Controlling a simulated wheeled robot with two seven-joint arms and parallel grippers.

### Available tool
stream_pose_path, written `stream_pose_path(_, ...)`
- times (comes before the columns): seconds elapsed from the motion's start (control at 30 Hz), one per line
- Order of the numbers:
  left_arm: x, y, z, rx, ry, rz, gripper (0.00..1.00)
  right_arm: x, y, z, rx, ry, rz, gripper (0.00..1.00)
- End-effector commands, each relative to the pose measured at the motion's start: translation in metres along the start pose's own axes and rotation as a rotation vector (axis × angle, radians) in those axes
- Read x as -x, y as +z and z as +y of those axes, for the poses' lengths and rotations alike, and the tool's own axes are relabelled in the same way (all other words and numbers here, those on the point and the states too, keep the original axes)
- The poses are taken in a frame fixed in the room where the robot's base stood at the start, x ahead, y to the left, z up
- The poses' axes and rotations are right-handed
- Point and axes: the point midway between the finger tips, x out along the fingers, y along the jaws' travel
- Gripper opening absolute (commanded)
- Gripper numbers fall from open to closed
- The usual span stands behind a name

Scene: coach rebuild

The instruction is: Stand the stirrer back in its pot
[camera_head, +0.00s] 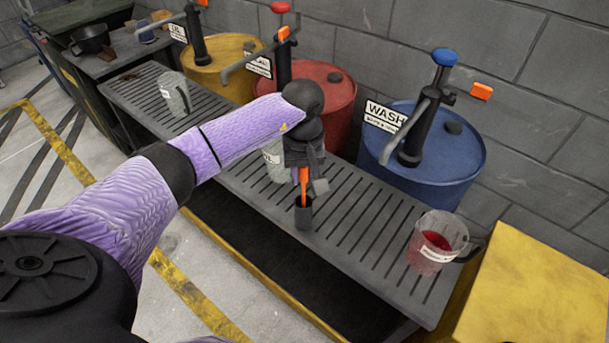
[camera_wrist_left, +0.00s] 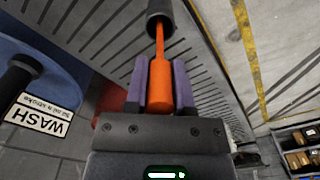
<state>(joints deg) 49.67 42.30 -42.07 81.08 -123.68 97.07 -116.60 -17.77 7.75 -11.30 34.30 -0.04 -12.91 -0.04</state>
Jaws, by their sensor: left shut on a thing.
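The stirrer has a thick orange handle (camera_wrist_left: 161,88) and a thinner orange shaft. My left gripper (camera_head: 305,178) is shut on its handle, which sits between the two purple-grey fingers in the left wrist view. The stirrer (camera_head: 304,188) points down over the slotted bench. Its pot is a small dark cup (camera_head: 303,216) standing upright on the bench, right below the gripper. In the left wrist view the shaft's lower end reaches into the mouth of the pot (camera_wrist_left: 158,8). How deep it sits is hidden. My right gripper is not in view.
The slotted bench (camera_head: 350,247) carries a clear jug with red liquid (camera_head: 432,256) at right and a pale jug (camera_head: 174,95) at far left. Another pale jug (camera_head: 272,160) is partly hidden behind my gripper. Blue (camera_head: 455,160), red (camera_head: 340,110) and yellow drums with pumps stand behind.

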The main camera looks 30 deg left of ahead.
Motion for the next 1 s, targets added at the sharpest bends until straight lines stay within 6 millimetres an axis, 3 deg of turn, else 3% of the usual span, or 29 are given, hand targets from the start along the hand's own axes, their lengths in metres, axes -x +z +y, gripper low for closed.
stream_pose_path(0.2, -0.002, 0.0, 0.0, 0.0, 0.0, 0.0, 0.0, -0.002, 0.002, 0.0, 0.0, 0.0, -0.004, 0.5)
stream_pose_path(0.23, -0.002, 0.0, 0.0, 0.0, 0.0, 0.0, 0.33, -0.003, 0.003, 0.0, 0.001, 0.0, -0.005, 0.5)
stream_pose_path(0.4, -0.001, 0.0, 0.0, 0.0, 0.0, 0.0, 0.66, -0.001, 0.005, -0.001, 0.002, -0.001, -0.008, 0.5)
stream_pose_path(0.63, -0.001, 0.0, 0.0, -0.001, 0.0, 0.0, 0.66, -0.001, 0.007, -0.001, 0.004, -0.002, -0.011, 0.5)
stream_pose_path(0.73, 0.009, -0.001, 0.0, -0.001, 0.002, 0.002, 0.66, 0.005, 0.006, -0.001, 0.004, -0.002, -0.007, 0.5)
stream_pose_path(1.0, 0.084, -0.001, 0.0, 0.0, 0.003, 0.006, 0.66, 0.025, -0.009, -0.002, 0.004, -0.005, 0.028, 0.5)
